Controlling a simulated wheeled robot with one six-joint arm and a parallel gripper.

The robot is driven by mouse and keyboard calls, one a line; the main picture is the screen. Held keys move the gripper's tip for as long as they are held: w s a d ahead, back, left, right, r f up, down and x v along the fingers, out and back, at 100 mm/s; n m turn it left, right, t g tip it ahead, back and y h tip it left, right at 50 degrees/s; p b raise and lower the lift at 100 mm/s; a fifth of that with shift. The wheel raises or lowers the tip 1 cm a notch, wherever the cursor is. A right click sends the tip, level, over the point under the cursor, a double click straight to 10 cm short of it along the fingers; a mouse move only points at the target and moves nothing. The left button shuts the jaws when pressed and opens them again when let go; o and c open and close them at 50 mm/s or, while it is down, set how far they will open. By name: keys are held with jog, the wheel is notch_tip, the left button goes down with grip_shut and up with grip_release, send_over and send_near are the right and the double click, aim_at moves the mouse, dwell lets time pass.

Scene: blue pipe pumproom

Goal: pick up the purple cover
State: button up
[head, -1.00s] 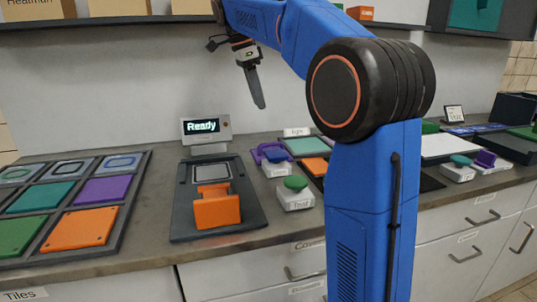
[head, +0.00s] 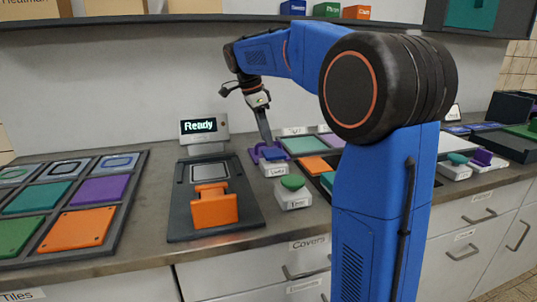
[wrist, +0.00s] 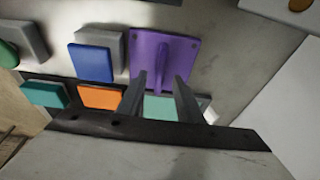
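The purple cover (wrist: 185,50), a flat square plate with an upright fin, lies on the counter in the wrist view. In the head view the purple cover (head: 255,153) shows partly, behind a blue-topped white block. My gripper (wrist: 160,78) is open and empty, its two fingers pointing toward the cover on either side of the fin's line. In the head view my gripper (head: 267,138) hangs just above the cover. I cannot tell whether the fingertips are down beside the fin.
The blue-topped block (head: 274,165) and a green-topped block (head: 293,191) stand close in front. A dark stand with an orange bracket (head: 213,207) is left of them. A rack of coloured tiles (head: 104,189), one purple, lies at far left. A shelf (head: 240,17) runs above.

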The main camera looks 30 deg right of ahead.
jog(key=shift+x, duration=0.8)
grip_shut()
dwell(0.9)
